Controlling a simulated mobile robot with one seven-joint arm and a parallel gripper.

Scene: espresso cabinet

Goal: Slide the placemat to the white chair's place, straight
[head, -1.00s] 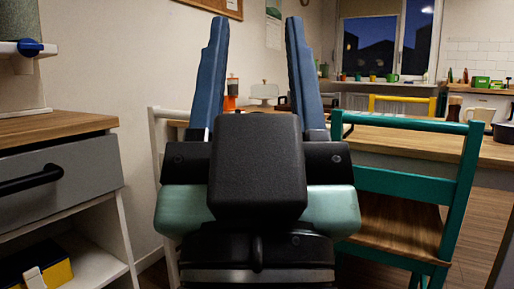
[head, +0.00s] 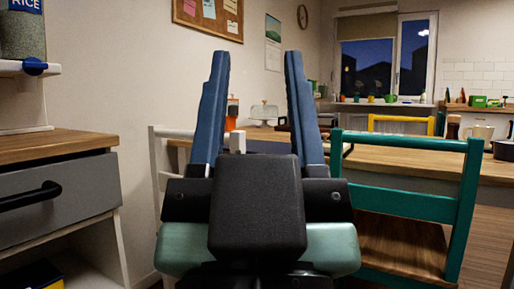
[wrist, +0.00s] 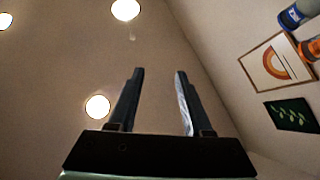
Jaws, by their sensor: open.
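My gripper (head: 256,56) is open and empty, its two blue fingers pointing up in front of the table. It also shows open in the wrist view (wrist: 160,72), against the ceiling. The white chair (head: 157,165) stands at the table's near left side, partly hidden behind my gripper. The wooden table (head: 395,151) stretches beyond it to the right. A dark bluish flat patch (head: 265,147) shows on the table between my fingers; it may be the placemat, but I cannot tell for sure. My gripper is apart from it.
A teal chair (head: 410,203) stands close at the right, before the table. A drawer cabinet (head: 60,190) is close at the left. A yellow chair (head: 385,119) is at the far side. A pot (head: 503,149) and an orange-based jar (head: 232,113) stand on the table.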

